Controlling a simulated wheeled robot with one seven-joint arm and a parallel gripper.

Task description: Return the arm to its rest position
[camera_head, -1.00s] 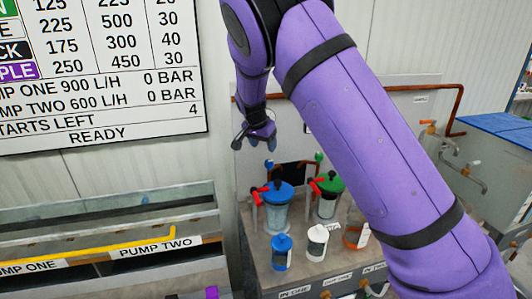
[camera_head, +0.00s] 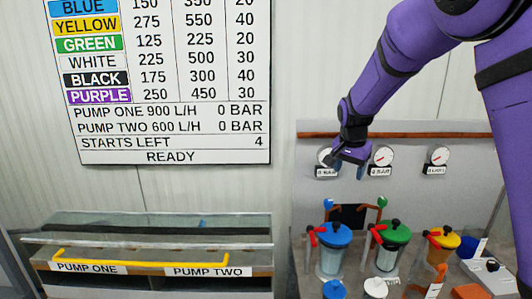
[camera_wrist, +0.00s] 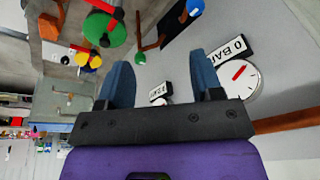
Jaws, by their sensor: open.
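My gripper (camera_head: 347,168) hangs at the end of my purple arm in the head view, in front of the grey panel with gauges and above the lidded pots. In the wrist view my gripper (camera_wrist: 165,82) shows two blue fingers standing apart with nothing between them. The fingers look clear of the pots and the gauges.
Blue-lidded (camera_head: 331,237), green-lidded (camera_head: 393,235) and yellow-lidded (camera_head: 444,240) pots with red handles stand below my gripper. Gauges (camera_head: 382,156) sit on the panel behind. A yellow rail (camera_head: 145,263) runs along the bench at left. A chart board (camera_head: 170,130) hangs above it.

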